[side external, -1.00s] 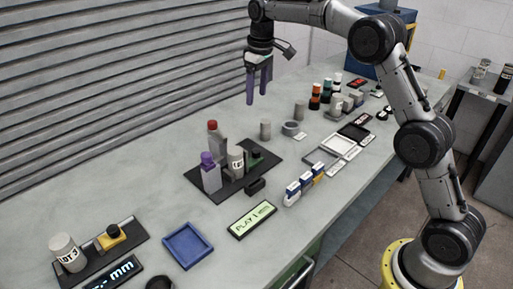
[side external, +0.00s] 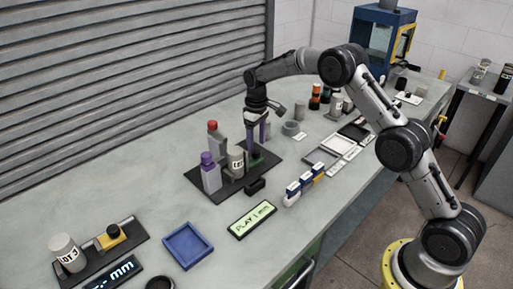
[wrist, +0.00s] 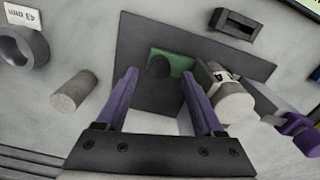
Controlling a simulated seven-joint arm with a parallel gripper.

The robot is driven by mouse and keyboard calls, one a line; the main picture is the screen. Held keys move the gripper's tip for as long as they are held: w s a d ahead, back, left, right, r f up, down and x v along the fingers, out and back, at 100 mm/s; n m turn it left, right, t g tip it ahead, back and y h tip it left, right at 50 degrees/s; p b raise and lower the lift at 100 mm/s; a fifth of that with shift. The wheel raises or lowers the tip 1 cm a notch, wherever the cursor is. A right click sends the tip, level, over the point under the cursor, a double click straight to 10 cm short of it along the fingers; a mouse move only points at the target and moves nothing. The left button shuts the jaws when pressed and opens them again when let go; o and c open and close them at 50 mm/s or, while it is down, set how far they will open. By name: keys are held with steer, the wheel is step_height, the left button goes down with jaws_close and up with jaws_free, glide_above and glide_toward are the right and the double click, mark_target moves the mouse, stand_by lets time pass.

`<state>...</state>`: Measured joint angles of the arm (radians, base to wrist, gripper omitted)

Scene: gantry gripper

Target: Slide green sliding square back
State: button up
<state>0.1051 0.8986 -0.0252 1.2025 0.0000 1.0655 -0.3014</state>
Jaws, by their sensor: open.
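The green sliding square (wrist: 181,63) sits on a dark base plate (wrist: 133,38), with a round dark knob (wrist: 159,67) on it. In the side external view the plate (side external: 207,187) is mid-bench and only a little green (side external: 262,159) shows by my fingers. My gripper (wrist: 160,76) is open, its two purple fingers pointing down at the plate. In the wrist view the knob lies between the fingertips; I cannot tell whether they touch it. My gripper also shows in the side external view (side external: 256,148).
A grey labelled cylinder (wrist: 234,101) stands close beside the right finger in the wrist view. A grey cylinder (wrist: 73,91) and a ring (wrist: 22,46) are left in the wrist view.

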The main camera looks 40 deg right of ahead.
steer(key=shift+f, duration=1.3)
steer(key=shift+c, duration=0.2)
jaws_close()
steer(key=shift+d+r, duration=0.1)
